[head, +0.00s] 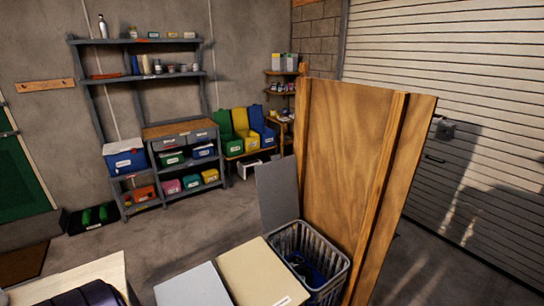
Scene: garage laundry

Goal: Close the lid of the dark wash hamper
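The dark wash hamper (337,285) stands at the bottom centre-right of the head view. It is a grey slatted basket with an open top. Dark blue cloth (304,267) shows inside it. Its lid appears to be the flat grey panel (274,195) standing raised behind the basket's back left rim. The basket's lower part is cut off by the frame. Neither of my grippers is in view.
A cream lid (262,272) and a light grey lid (192,286) lie flat left of the hamper. A tall wooden panel (345,160) rises close on its right. A pale surface (110,271) carries a dark object at bottom left. Open floor (170,240) lies behind.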

